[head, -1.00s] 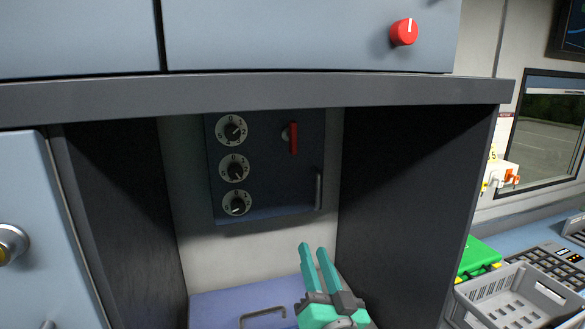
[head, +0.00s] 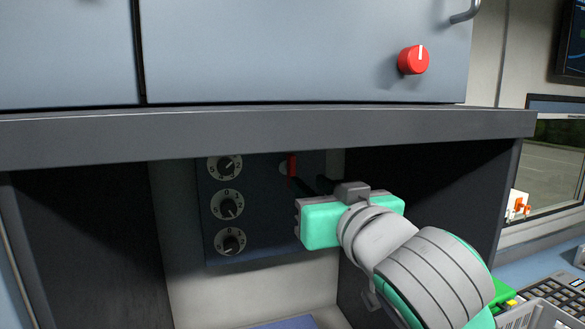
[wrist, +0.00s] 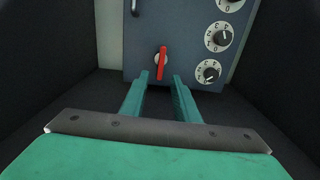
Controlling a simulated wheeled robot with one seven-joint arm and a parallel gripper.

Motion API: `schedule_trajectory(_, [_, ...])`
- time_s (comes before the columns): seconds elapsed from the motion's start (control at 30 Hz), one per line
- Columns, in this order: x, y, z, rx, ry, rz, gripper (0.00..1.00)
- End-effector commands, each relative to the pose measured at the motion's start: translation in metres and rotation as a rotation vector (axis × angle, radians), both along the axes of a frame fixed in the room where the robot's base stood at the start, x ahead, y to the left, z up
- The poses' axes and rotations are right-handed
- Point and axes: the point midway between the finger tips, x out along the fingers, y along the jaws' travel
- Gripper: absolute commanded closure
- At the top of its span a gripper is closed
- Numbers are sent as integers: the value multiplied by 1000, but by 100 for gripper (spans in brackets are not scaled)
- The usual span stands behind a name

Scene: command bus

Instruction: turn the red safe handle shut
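The red safe handle (head: 292,166) stands vertical on the dark blue safe door (head: 262,205), inside the recess under the grey ledge. In the head view its lower end is partly hidden by my gripper's dark, shaded fingers. The handle also shows in the wrist view (wrist: 162,61), upright. My gripper (wrist: 161,77) is open and empty in the wrist view. Its two teal fingers point at the safe, one to each side of the handle in the picture. The handle appears just beyond the fingertips; I cannot tell whether they touch it.
Several white numbered dials (head: 227,204) line the left of the safe door. Dark side walls (head: 90,225) and the ledge (head: 250,130) bound the recess closely. A red knob (head: 413,60) sits on the cabinet above. A keyboard (head: 553,298) lies at the lower right.

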Motion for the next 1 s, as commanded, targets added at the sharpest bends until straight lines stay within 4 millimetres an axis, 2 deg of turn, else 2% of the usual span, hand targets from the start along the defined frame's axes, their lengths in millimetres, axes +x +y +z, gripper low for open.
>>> schedule_trajectory(0.13, [1, 3, 3, -19, 6, -4, 72])
schedule_trajectory(0.23, [10, 7, 3, -17, 8, -3, 72])
schedule_trajectory(0.7, [83, 29, 3, -17, 7, -5, 72])
schedule_trajectory(1.0, [100, 35, 3, -18, 6, -5, 72])
